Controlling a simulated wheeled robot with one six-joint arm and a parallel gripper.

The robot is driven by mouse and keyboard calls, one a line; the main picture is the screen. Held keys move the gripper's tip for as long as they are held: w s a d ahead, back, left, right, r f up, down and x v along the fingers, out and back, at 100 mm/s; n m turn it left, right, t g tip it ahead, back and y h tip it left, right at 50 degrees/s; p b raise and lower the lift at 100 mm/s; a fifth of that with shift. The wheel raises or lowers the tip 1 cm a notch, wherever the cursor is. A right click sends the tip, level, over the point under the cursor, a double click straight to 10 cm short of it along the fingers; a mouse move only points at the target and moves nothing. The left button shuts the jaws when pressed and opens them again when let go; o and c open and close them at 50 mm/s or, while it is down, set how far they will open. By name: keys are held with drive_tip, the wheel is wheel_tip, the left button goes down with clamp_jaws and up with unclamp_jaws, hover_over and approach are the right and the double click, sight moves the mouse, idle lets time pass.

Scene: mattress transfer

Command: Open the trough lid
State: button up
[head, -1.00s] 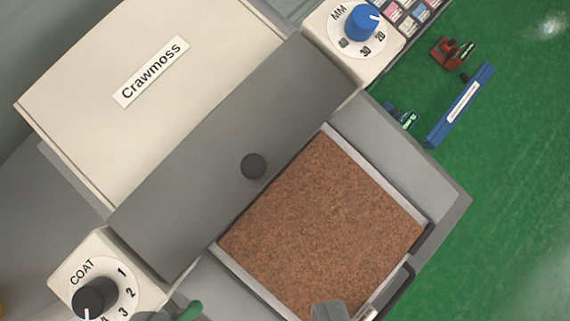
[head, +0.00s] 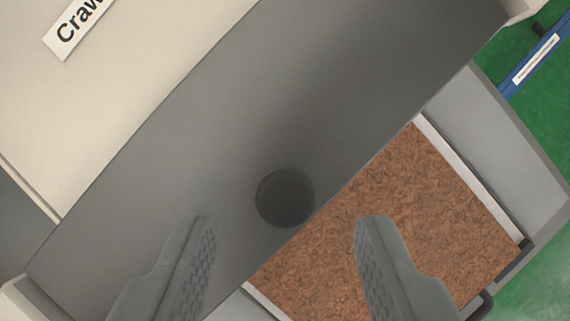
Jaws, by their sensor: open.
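The trough lid (head: 200,150) is a flat grey panel running diagonally across the view, lying against the cream Crawmoss housing. A round dark knob (head: 285,197) sits on it near its lower right edge. My gripper (head: 283,222) is open, one finger on each side of the knob in the picture. The left finger is over the lid and the right finger is over the brown surface. Neither finger appears to touch the knob; their height above it is hard to tell.
A brown speckled mat (head: 400,200) in a light grey frame lies right of the lid. The cream housing with its label (head: 78,22) fills the upper left. A blue bar (head: 530,62) lies on the green surface (head: 508,42) at the right.

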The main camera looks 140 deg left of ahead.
sight(244, 152)
drive_tip(key=shift+x, duration=1.2)
drive_tip(key=shift+c, duration=0.5)
clamp_jaws()
